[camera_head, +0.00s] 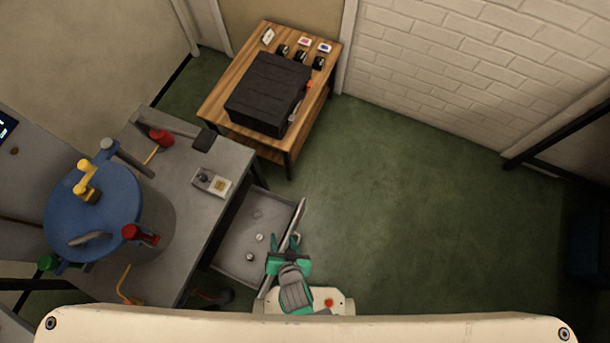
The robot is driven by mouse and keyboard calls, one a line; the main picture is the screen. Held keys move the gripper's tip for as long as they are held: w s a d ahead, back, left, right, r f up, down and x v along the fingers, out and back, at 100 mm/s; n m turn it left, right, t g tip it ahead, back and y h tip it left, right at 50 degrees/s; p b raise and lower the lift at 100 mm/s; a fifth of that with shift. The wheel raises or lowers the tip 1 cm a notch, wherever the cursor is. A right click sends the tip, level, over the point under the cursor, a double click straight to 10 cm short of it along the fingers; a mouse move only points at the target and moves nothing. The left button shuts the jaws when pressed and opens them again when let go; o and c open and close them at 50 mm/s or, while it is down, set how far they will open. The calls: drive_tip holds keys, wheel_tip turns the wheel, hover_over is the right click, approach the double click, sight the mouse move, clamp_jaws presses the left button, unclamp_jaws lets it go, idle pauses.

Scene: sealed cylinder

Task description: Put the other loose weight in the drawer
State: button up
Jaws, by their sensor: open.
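The grey drawer (232,252) is pulled out from the metal workbench, open at the top. Small round pieces lie in it: a pale one (259,237), another (250,257) nearer my side, and a fainter grey one (258,214) farther back. They may be weights; they are too small to tell. My green gripper (289,241) is open, with its fingers at the drawer's right front edge. I see nothing between the fingers. Whether they touch the drawer front cannot be told. No loose weight outside the drawer can be clearly made out.
A blue-lidded cylinder (95,205) stands on the grey workbench (190,215), with a small device (211,183) and a dark block (205,139) nearby. A wooden table (228,88) holds a black case (268,93), several small black items and cards. Green floor right of the drawer is clear.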

drive_tip(key=s+d+r+t+h, duration=0.1)
drive_tip(key=d+r+t, duration=0.1)
drive_tip(key=r, duration=0.7)
drive_tip(key=s+d+r+n+t, duration=0.1)
drive_tip(key=s+d+r+t, duration=0.1)
drive_tip(key=r, duration=0.7)
drive_tip(key=s+d+r+t+h, duration=0.1)
drive_tip(key=d+r+t, duration=0.2)
drive_tip(key=r, duration=0.6)
drive_tip(key=shift+s+d+r+n+h, duration=0.25)
drive_tip(key=shift+d+r+n+h, duration=0.05)
drive_tip(key=shift+r+n, duration=0.1)
